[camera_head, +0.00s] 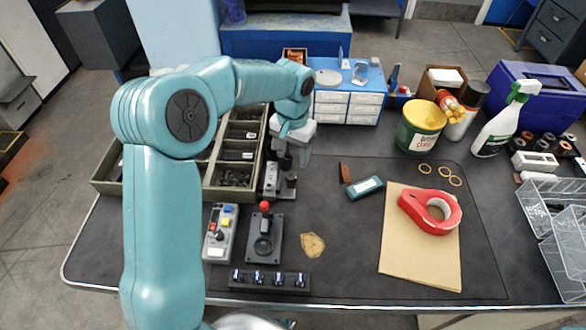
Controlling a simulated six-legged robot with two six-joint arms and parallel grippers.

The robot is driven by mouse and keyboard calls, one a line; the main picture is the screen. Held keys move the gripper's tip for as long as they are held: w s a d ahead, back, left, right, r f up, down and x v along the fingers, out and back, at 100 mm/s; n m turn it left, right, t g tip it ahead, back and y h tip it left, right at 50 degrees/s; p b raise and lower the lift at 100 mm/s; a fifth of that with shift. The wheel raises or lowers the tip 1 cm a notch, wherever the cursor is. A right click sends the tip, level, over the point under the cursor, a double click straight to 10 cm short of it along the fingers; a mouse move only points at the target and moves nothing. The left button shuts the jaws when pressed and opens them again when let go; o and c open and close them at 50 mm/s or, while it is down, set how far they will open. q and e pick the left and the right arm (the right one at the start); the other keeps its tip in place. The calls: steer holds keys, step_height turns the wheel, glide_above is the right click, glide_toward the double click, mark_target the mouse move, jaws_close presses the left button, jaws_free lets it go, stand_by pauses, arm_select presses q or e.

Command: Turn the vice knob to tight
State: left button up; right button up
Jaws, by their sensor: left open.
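My left arm comes in from the left and bends down at the back of the bench. Its left gripper (291,160) is open and points down over a small grey vice-like device (283,193) with a dark round knob (291,180). The fingers are at or just above the device; whether they touch the knob cannot be told at this size. The gripper and wrist partly hide the device. Any tight or loose marking is too small to read. My right gripper is not in view.
In front of the device stand a control box (220,232) and a black lever base (265,250) with a red ball. A compartment tray (215,190) lies left, partly behind my arm. To the right are a teal block (364,188), a red tape roll (410,210) and cardboard (420,265).

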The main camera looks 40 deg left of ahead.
mark_target(293, 172)
arm_select(q)
step_height(293, 172, down, 7)
steer(key=shift+r, duration=0.2)
